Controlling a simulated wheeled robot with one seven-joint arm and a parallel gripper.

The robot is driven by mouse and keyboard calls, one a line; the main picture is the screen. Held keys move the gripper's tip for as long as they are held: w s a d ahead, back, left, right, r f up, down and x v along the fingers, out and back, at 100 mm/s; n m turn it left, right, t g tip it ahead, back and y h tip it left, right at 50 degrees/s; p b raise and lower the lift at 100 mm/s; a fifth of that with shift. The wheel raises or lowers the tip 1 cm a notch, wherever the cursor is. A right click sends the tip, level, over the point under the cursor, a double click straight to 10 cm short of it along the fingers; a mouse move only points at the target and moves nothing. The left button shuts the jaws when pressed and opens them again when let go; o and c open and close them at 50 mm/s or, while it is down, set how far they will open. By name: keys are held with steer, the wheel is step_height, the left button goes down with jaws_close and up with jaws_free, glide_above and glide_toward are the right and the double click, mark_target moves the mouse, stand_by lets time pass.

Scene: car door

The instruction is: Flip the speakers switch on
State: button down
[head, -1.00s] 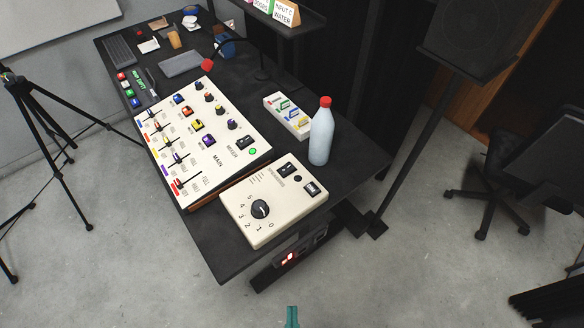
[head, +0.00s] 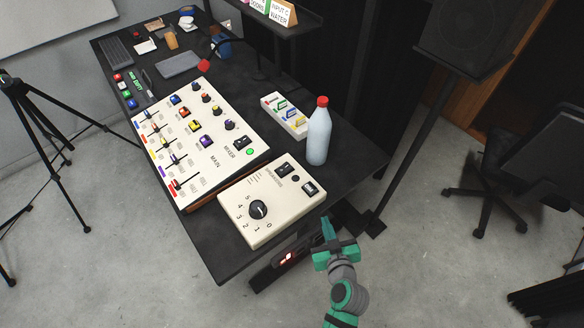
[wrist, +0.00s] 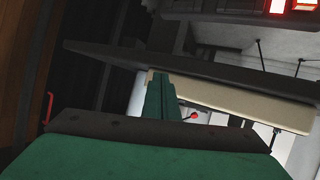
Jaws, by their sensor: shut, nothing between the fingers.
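The cream speakers box (head: 245,222) lies at the near end of the dark table, with a dial on its top. A black switch (head: 283,169) sits near its label at the far side, beside a small dark round spot. Which way the switch is tipped is too small to tell. My gripper (head: 325,224) is shut and empty, just off the table's right edge, near the box's right corner and apart from it. In the wrist view my fingers (wrist: 161,100) point toward a tilted cream side (wrist: 240,110), probably the box's; the switch is not visible there.
The mixer (head: 200,150) with a green light stands left of the box. A bottle (head: 319,135) with a red cap and a tray of coloured pieces (head: 270,104) stand behind it. A red-lit unit (head: 287,258) is under the table edge.

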steer(key=w+a+r+n+y, duration=0.2)
steer(key=w+r, duration=0.1)
steer(key=w+a+r+n+y, duration=0.2)
steer(key=w+r, duration=0.1)
steer(key=r, duration=0.1)
steer(key=w+a+r+n+y, duration=0.1)
steer(key=w+r+n+y, duration=0.1)
steer(key=w+r, duration=0.1)
steer(key=shift+w+a+r+n, duration=0.1)
steer(key=shift+a+r+n, duration=0.3)
steer(key=shift+r, duration=0.05)
steer(key=shift+a+r+n+y, duration=0.25)
steer(key=shift+a+n+y, duration=0.05)
steer(key=shift+a+y, duration=0.1)
glide_above(292, 175)
steer(key=a, duration=0.1)
steer(key=shift+s+f, duration=0.25)
steer(key=shift+f, duration=0.3)
steer(key=shift+s+f, duration=0.2)
steer(key=shift+f, duration=0.35)
steer(key=f, duration=0.2)
steer(key=w+f, duration=0.1)
steer(key=shift+d, duration=0.25)
steer(key=shift+d+f, duration=0.15)
steer(key=shift+f, duration=0.3)
